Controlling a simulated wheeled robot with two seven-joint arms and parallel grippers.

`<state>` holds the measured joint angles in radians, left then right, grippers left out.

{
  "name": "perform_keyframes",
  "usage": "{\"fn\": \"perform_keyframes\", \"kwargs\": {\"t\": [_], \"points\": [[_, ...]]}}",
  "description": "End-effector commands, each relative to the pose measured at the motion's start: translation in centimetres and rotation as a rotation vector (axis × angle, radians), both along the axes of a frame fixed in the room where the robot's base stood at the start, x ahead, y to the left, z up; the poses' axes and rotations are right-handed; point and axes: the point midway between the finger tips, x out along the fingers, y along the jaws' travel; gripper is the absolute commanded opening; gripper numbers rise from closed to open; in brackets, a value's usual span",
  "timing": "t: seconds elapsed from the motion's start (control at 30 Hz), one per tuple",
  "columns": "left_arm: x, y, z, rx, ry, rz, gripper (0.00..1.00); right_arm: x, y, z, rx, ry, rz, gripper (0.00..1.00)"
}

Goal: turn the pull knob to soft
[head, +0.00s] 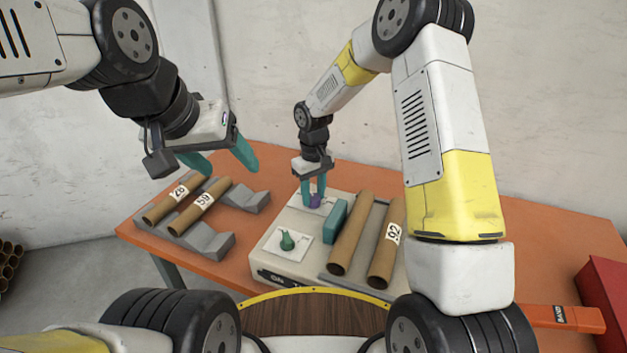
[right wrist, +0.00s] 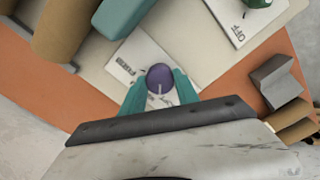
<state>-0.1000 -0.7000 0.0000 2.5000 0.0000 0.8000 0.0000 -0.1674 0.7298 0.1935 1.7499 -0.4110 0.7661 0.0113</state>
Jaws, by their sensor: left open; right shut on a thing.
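The pull knob is a purple round knob (head: 315,200) with a light pointer line, on top of the winder box (head: 275,268) near its back. It also shows in the right wrist view (right wrist: 160,78), over a white label plate (right wrist: 128,62) with partly covered print. My right gripper (head: 314,192) comes down on the knob, its teal fingers shut on either side of it; the fingers show in the right wrist view too (right wrist: 160,92). The setting the pointer line marks cannot be read. My left gripper (head: 220,160) is open and empty, above the tubes at the left.
A green knob (head: 287,240) on an OFF plate sits at the box's front left. A teal block (head: 334,221) stands right beside the purple knob. Cardboard tubes (head: 352,235) lie right of it; others rest on grey cradles (head: 208,240) at the left. An orange BAND box (head: 565,318) lies at the right.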

Motion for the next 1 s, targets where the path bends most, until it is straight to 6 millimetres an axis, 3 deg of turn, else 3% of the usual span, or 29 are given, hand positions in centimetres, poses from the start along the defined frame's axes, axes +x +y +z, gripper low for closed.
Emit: {"fn": "perform_keyframes", "kwargs": {"t": [0.43,1.0], "points": [[0.0,0.0,0.0,0.0,0.0,0.0,0.66,0.12,-0.03,0.12,0.0,-0.003,0.263,0.0],[0.0,0.0,0.0,0.0,0.0,0.0,0.66,0.14,-0.01,0.13,0.0,-0.004,0.317,0.0]]}}
